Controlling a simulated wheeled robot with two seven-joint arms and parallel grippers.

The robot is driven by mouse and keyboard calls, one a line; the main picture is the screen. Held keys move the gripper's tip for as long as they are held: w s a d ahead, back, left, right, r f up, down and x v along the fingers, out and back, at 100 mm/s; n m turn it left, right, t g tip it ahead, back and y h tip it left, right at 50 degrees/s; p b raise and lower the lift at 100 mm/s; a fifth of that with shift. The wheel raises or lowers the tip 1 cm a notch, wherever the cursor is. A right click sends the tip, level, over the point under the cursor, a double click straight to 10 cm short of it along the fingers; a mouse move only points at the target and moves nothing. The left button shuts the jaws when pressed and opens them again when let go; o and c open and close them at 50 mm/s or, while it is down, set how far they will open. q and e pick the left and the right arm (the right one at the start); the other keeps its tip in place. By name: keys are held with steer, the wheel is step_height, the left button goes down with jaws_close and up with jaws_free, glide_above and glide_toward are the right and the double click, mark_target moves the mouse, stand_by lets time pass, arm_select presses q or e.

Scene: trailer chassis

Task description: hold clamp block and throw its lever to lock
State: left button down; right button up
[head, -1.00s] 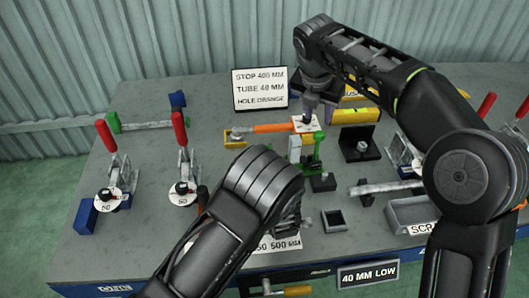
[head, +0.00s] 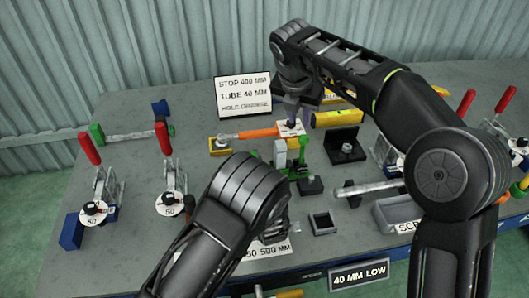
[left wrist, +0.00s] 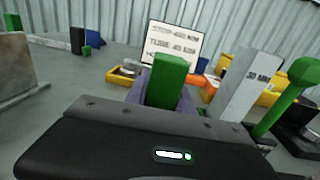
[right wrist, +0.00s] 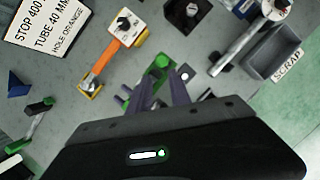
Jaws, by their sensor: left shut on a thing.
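The clamp block is green and stands upright mid-bench in the head view (head: 281,152). In the left wrist view a green block part (left wrist: 171,72) sits between my left fingers. My left gripper (left wrist: 168,92) is shut on it; in the head view my left arm mostly hides that gripper. The green lever (left wrist: 292,92) stands up to the right, with a round knob on top. It also shows in the head view (head: 303,145). My right gripper (right wrist: 164,88) points down above the clamp. Its fingers are apart, with green parts below and between them; I see no contact.
An orange tube (head: 250,133) lies left of the clamp, by a white-topped block (head: 290,128). Red-handled toggle clamps (head: 168,180) stand on both sides. A grey scrap tray (head: 398,214) and a sign (head: 243,95) are nearby. The bench between the left clamps and tube is clear.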

steer(key=shift+n+t, duration=0.3)
steer(key=shift+n, duration=0.3)
steer(key=a, duration=0.1)
steer(key=s+a+r, duration=0.1)
steer(key=a, duration=0.1)
steer(key=s+a, duration=0.1)
steer(key=a, duration=0.1)
steer(key=shift+r, duration=0.35)
steer(key=c, duration=0.5)
steer(key=s+a+m, duration=0.1)
steer(key=s+m, duration=0.1)
steer(key=shift+a+m+h, duration=0.2)
steer(key=shift+m+h, duration=0.2)
jaws_close()
steer(key=d+n, duration=0.1)
steer(key=n, duration=0.4)
steer(key=s+d+n, duration=0.1)
steer(key=n, duration=0.5)
steer(key=s+d+f+n, duration=0.1)
steer(key=n, duration=0.5)
steer(key=shift+s+d+g+y, duration=0.15)
steer(key=shift+d+g+y, duration=0.15)
steer(key=shift+d+g, duration=0.1)
